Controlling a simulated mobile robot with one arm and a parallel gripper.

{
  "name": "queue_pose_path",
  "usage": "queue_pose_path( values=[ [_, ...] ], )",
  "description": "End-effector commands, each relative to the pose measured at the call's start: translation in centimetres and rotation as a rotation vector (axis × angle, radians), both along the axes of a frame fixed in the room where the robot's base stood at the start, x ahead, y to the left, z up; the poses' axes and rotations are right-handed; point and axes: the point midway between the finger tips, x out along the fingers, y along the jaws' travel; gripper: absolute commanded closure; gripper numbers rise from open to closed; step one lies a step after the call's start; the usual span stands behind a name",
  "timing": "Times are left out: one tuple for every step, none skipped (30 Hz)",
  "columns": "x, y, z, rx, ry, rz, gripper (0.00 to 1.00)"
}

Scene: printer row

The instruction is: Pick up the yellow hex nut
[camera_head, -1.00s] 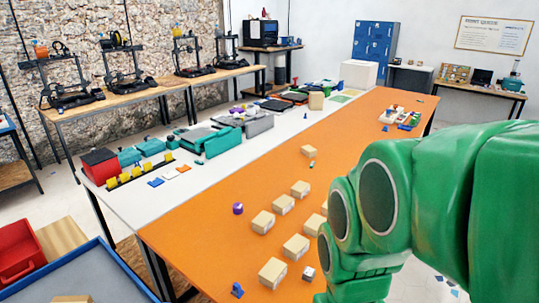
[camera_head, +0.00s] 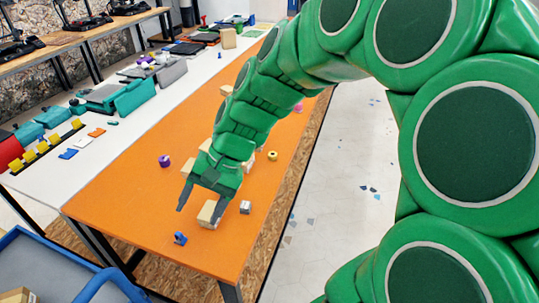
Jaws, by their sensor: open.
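A small yellow ring-like piece, which looks like the yellow hex nut (camera_head: 272,156), lies on the orange tabletop near its right edge. My gripper (camera_head: 199,214) is open, with its fingers pointing down. It is to the left of and nearer than the nut, well apart from it. A cardboard box (camera_head: 207,213) shows behind or between the fingers; I cannot tell whether they touch it. My arm crosses the far part of the table and hides some of it.
A small grey-white cube (camera_head: 245,207), a blue piece (camera_head: 180,238) and a purple piece (camera_head: 165,161) lie on the orange table (camera_head: 130,195). More boxes (camera_head: 188,168) are partly hidden by my arm. Open floor (camera_head: 350,150) lies right of the table.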

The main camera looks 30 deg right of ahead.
Motion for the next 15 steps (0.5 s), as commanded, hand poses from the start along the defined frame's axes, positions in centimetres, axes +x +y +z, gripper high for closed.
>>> queue_pose_path(
  values=[
    [1.2, 0.0, -0.1, 0.031, 0.011, -0.036, 0.33],
    [2.0, 0.1, -0.2, 0.050, 0.018, -0.059, 0.33],
    [3.0, 0.0, -0.2, 0.075, 0.026, -0.089, 0.33],
    [3.7, 0.0, -0.2, 0.094, 0.033, -0.114, 0.33],
    [4.5, 0.0, -0.2, 0.114, 0.037, -0.138, 0.33],
    [5.5, -0.2, -0.2, 0.138, 0.045, -0.169, 0.33],
    [6.3, -0.3, -0.3, 0.156, 0.052, -0.193, 0.33],
    [7.0, -0.4, -0.4, 0.174, 0.061, -0.218, 0.33],
    [8.0, -0.6, -0.4, 0.201, 0.071, -0.252, 0.33],
    [8.8, -0.8, -0.5, 0.219, 0.078, -0.277, 0.33],
    [9.5, -1.1, -0.6, 0.236, 0.085, -0.302, 0.33],
    [10.5, -1.4, -0.8, 0.261, 0.096, -0.338, 0.33],
    [11.3, -1.7, -0.9, 0.278, 0.105, -0.364, 0.33],
    [12.1, -2.0, -1.1, 0.296, 0.113, -0.391, 0.33],
    [13.1, -2.5, -1.2, 0.320, 0.122, -0.428, 0.33]
  ],
)
